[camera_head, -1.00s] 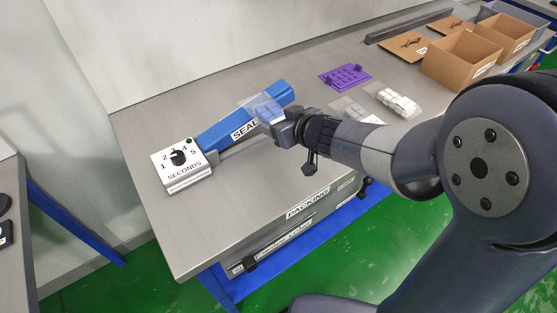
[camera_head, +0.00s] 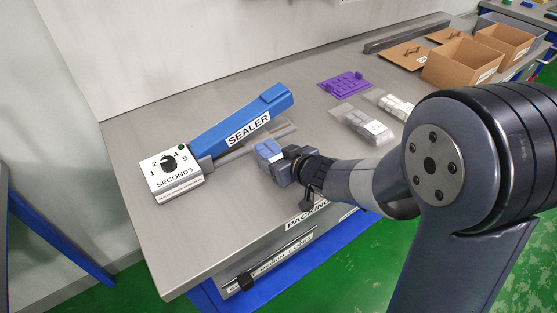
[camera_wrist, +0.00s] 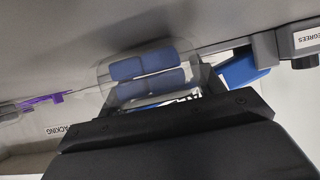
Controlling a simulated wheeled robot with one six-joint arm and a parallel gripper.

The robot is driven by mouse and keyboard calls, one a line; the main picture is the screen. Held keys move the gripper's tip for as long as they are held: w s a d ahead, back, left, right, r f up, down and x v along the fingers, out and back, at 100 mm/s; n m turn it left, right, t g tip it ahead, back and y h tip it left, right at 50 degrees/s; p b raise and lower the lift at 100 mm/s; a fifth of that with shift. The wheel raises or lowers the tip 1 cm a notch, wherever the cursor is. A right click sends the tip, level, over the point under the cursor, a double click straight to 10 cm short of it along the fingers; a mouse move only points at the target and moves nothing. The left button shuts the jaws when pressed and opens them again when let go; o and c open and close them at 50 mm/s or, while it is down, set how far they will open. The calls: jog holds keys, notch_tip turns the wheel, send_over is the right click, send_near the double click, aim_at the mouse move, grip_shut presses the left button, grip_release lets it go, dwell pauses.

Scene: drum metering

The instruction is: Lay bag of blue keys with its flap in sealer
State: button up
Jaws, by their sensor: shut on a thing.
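The sealer (camera_head: 238,125) is a blue lever arm over a grey base, lying across the table, with a white dial box (camera_head: 172,176) marked SECONDS at its left end. My gripper (camera_head: 279,162) is shut on a clear bag of blue keys (camera_head: 266,149), just in front of the sealer's right half. In the wrist view the bag (camera_wrist: 147,73) hangs beyond the dark jaws, with blue key blocks in it. I cannot tell where its flap is, or whether the bag touches the sealer base.
Clear bags of white keys (camera_head: 364,124) lie to the right of the sealer, with a purple key rack (camera_head: 344,84) behind. Open cardboard boxes (camera_head: 462,63) stand at the back right. The table (camera_head: 215,235) is bare in front of the sealer.

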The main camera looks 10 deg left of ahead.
jog(key=shift+f, duration=0.1)
jog(key=o, duration=1.1)
jog(key=shift+r, duration=0.25)
jog(key=p+v, duration=0.3)
jog(key=v, duration=0.8)
jog(key=shift+d+p, duration=0.15)
jog(key=shift+p, duration=0.15)
jog(key=shift+s+d+r, duration=0.1)
jog(key=shift+s+d, duration=0.15)
jog(key=shift+s, duration=0.05)
